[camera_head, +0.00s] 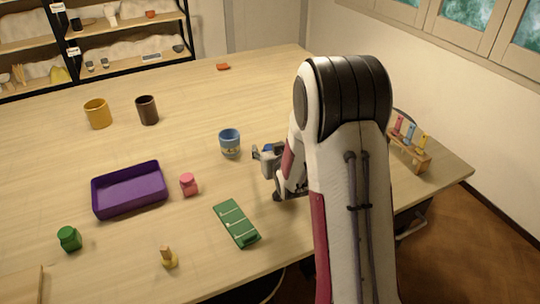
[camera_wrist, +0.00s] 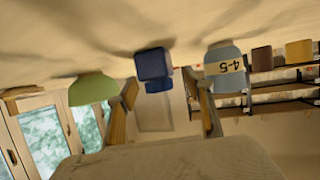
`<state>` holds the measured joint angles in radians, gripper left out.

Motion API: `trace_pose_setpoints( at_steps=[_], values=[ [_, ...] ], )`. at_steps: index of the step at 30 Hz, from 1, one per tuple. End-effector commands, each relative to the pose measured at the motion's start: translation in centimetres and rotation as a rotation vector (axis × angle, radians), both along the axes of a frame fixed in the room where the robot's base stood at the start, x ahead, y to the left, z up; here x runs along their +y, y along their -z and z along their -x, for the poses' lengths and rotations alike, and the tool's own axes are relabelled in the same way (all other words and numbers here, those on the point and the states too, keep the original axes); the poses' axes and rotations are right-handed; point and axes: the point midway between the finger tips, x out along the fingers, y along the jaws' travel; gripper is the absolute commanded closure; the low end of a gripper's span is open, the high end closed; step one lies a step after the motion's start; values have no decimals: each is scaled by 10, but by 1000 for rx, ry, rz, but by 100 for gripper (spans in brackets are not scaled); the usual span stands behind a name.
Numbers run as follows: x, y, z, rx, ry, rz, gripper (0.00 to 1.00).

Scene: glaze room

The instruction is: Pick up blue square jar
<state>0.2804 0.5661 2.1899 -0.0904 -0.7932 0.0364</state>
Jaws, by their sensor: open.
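The blue square jar (camera_wrist: 152,66) shows dark blue in the wrist view, which is upside down, with the table at the top. It stands on the table ahead of my gripper (camera_wrist: 166,90), between the lines of the two fingers and a little nearer the left one. The fingers are spread and nothing is held. In the head view my gripper (camera_head: 262,160) is low over the table, right of the labelled blue cup. A small blue patch (camera_head: 268,147) shows beside the fingers there, probably the jar; my arm and gripper hide the rest.
A light blue cup marked 4-5 (camera_wrist: 225,67) stands close to the right finger, and a green bowl (camera_wrist: 92,88) to the left.

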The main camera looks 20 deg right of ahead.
Motion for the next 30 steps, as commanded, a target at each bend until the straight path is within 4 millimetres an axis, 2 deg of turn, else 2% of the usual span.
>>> trace_pose_setpoints(
  at_steps=[6,12,23,30],
  values=[
    [0,0,0,0,0,0,49],
    [0,0,0,0,0,0,99],
    [0,-1,0,-1,0,0,99],
    [0,-10,0,-3,0,1,99]
  ],
)
